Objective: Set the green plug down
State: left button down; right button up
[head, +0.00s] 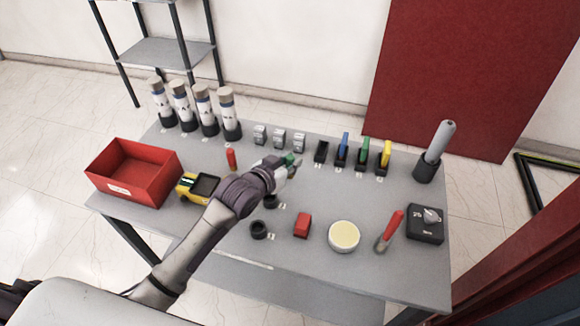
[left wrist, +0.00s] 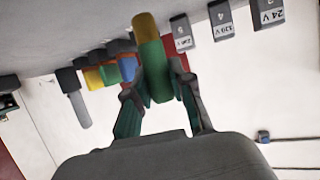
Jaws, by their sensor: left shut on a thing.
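My left gripper (head: 291,165) is shut on the green plug (head: 289,159), above the middle of the grey table. In the left wrist view, the gripper (left wrist: 157,90) has a finger on each side of the green plug (left wrist: 157,85), whose yellow end (left wrist: 146,27) points away from my palm. In the head view, the plug is partly hidden by my gripper. Whether it touches the table cannot be told. A black holder (head: 321,153) with no coloured plug showing stands just right of it, beside blue (head: 343,145), green (head: 363,148) and yellow (head: 385,152) plugs in holders. My right gripper is not in view.
Small grey voltage blocks (head: 280,137) stand behind my gripper.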

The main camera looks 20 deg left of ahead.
pick_arm(q)
jog(key=shift+f, duration=1.15)
jog(key=shift+f, duration=0.1)
jog(key=c, duration=1)
grip_release()
jog(key=shift+s, duration=0.15)
jog(key=v, duration=1.2)
jog(key=shift+r, duration=0.25)
jog(key=shift+w, duration=0.2)
